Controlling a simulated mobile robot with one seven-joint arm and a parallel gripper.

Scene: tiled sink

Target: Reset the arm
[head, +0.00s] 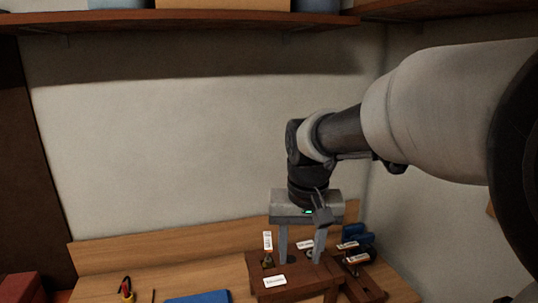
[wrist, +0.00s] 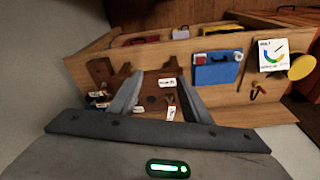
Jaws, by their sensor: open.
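My gripper (head: 301,258) points down over the right end of a wooden bench, its two grey fingers apart. The wrist view also shows my gripper (wrist: 158,80) with the fingers spread and nothing held between them. Below or behind the fingers is a dark brown wooden holder (head: 284,292) with white labels. The holder also shows between and around the fingers in the wrist view (wrist: 151,85). I cannot tell whether the fingertips touch it. My arm reaches in from the right of the head view.
The wooden bench (head: 168,263) has a low back board against a pale wall. A blue item (head: 200,298) and a red-and-yellow tool (head: 126,290) lie left of the holder. Blue items (head: 357,236) stand at its right. A shelf (head: 180,20) runs above; open air fills the left.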

